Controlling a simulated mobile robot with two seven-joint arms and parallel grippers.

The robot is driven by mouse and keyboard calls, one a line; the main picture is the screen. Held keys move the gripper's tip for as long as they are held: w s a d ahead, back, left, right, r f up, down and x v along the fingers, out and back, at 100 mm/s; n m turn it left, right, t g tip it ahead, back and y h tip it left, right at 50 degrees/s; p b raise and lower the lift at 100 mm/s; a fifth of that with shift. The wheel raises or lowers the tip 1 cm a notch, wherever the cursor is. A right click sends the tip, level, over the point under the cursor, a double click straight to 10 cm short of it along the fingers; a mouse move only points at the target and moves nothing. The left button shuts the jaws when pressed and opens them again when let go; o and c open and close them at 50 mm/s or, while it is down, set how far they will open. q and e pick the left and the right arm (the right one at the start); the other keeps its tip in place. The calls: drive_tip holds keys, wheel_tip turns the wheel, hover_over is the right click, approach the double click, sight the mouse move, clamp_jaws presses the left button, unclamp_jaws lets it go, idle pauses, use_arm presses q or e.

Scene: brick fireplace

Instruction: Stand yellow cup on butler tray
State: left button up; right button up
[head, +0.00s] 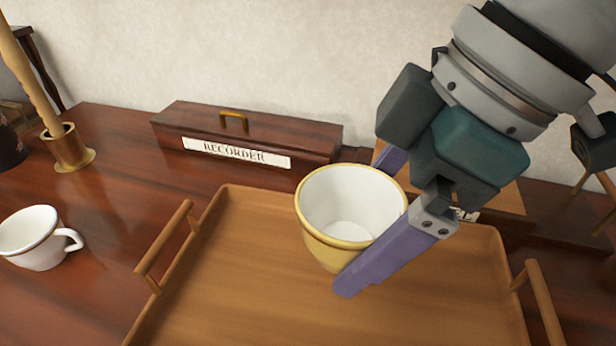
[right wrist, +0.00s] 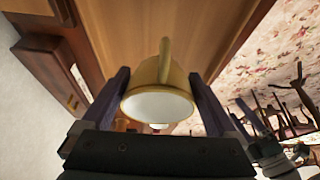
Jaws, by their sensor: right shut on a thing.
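The yellow cup (head: 318,246) has a white inside and is held over the butler tray, its mouth facing up and tilted toward the head camera. My right gripper (head: 368,222) is shut on it, one purple finger on each side. In the right wrist view the cup (right wrist: 158,98) sits between the two fingers of the gripper (right wrist: 160,95), with its handle showing. The wooden butler tray (head: 230,290) lies on the table with a handle at each side. The gap between cup and tray is hard to judge. My left gripper is not in view.
A white cup (head: 38,238) stands left of the tray. A dark box labelled RECORDER (head: 250,135) lies behind the tray against the wall. A brass holder (head: 68,150) with a wooden stick stands at the back left. The tray's left and front areas are clear.

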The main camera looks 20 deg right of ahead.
drive_tip(key=b, duration=0.2)
hover_over(336, 306)
drive_tip(key=d, duration=0.1)
drive_tip(key=f, duration=0.7)
drive_tip(key=shift+s+d, duration=0.1)
drive_tip(key=shift+s, duration=0.3)
wheel_tip(336, 306, down, 4)
drive_tip(key=shift+b, duration=0.45)
drive_tip(key=shift+f, duration=0.1)
drive_tip(key=shift+f, duration=0.2)
drive_tip(key=o, duration=1.1)
drive_tip(key=shift+r, duration=0.15)
